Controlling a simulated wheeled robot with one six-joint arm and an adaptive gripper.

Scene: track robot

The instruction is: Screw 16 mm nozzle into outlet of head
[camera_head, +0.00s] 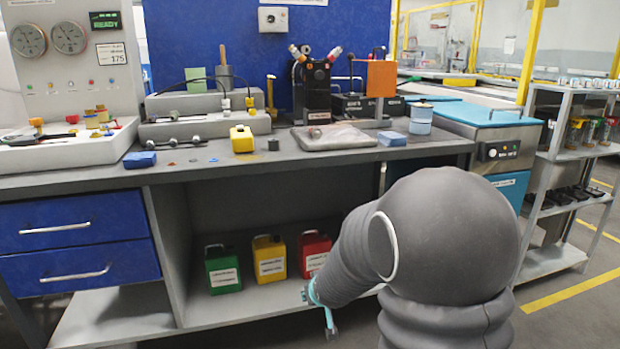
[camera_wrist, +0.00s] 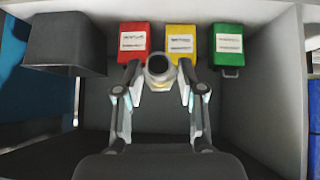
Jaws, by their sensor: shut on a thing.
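In the wrist view my gripper (camera_wrist: 159,76) is shut on a short round piece (camera_wrist: 160,67), which I take to be the nozzle. It has a grey rim around a dark round opening and a pale yellowish part below. One finger lies on each side of it. In the head view only small parts of my gripper (camera_head: 318,303) show past my grey arm, low in front of the bench's open shelf; the held piece is hidden there. A black device (camera_head: 318,88) with red and silver fittings stands on the bench; I cannot tell whether it is the head.
Green (camera_head: 223,268), yellow (camera_head: 269,258) and red (camera_head: 314,252) canisters stand on the lower shelf, beyond my gripper. The grey benchtop (camera_head: 240,165) above holds several tools and boxes. Blue drawers (camera_head: 80,245) are at left, a shelf rack (camera_head: 565,170) at right.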

